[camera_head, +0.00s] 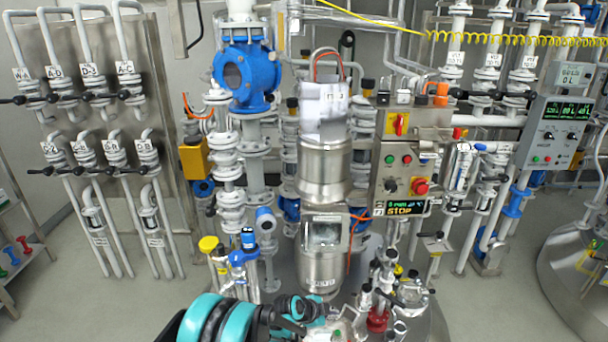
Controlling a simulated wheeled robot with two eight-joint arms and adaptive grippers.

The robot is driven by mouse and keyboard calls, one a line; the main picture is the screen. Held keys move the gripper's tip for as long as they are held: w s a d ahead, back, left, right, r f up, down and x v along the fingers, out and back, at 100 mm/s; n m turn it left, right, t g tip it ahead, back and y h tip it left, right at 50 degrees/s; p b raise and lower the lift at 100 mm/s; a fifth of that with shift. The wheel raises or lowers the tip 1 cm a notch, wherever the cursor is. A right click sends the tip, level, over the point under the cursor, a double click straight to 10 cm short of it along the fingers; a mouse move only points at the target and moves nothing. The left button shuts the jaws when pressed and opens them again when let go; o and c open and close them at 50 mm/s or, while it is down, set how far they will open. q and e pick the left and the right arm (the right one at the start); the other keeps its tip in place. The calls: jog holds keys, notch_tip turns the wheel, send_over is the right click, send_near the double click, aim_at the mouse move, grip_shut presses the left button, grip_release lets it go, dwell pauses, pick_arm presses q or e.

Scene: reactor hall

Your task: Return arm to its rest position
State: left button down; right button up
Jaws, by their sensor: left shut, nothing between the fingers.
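My left arm, teal and black, comes in at the bottom edge, left of centre. Its gripper (306,314) is low in the picture, in front of the reactor's lower steel vessel (318,262). The gripper is shut with nothing seen in it. It overlaps the fittings on the reactor lid in the picture; I cannot tell whether it touches any. My right gripper is not in view.
A control box (405,180) with a lit display showing STOP stands right of the steel column. Valves and fittings (385,295) crowd the lid right of my gripper. Labelled pipes (100,170) line the left wall. Grey floor (95,305) is clear at left.

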pick_arm(q)
jog(key=s+a+r+n+t+y, duration=0.1)
jog(key=s+a+r+n+y, duration=0.1)
jog(key=s+a+r+n, duration=0.45)
jog(key=s+a+r+n+y, duration=0.15)
jog(key=s+a+r, duration=0.25)
jog(key=a+r, duration=0.65)
jog(key=s+a+r+n+y, duration=0.1)
jog(key=s+a+r+n, duration=0.1)
jog(key=s+a+n, duration=0.3)
jog(key=s+a+r+n+y, duration=0.2)
jog(key=s+a+n, duration=0.3)
jog(key=s, duration=0.9)
jog(key=shift+s+a+n+t, duration=0.25)
jog(key=shift+a+n+t, duration=0.05)
jog(key=shift+a, duration=0.65)
jog(key=shift+y, duration=0.25)
